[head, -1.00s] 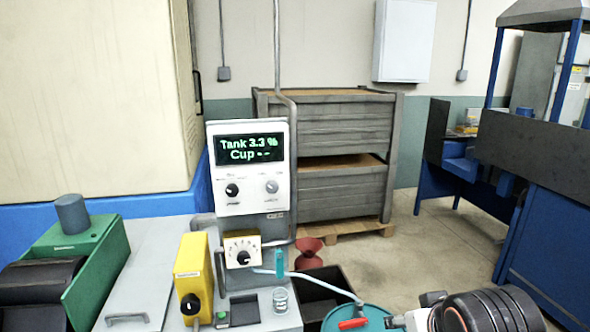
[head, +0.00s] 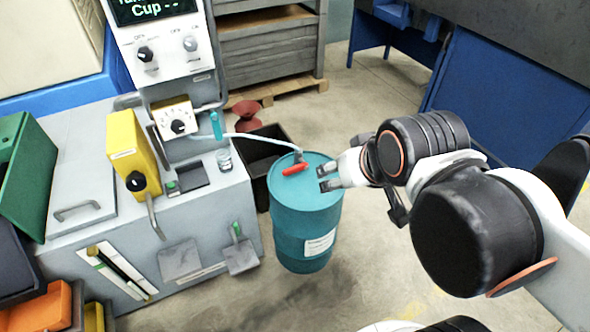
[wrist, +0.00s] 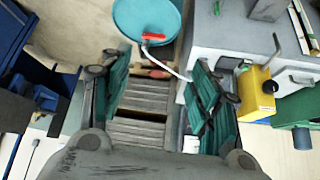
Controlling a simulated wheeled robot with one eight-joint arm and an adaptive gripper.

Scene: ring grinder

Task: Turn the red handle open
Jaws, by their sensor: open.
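The red handle (head: 295,169) sits on top of the teal drum (head: 306,215), near the back of its lid, where a pale hose joins it. In the wrist view the red handle (wrist: 154,37) shows on the drum lid (wrist: 143,14), beyond my fingertips. My gripper (head: 326,177) is open and empty, just to the right of the handle in the head view and apart from it. In the wrist view its two green-padded fingers (wrist: 158,80) stand wide apart, with nothing between them touching the pads.
The grey machine bench (head: 195,240) stands left of the drum, with a yellow box (head: 134,152) and a glass cup (head: 224,160) on it. A dark bin (head: 262,150) and a red funnel (head: 247,114) are behind. The floor to the right is mostly clear.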

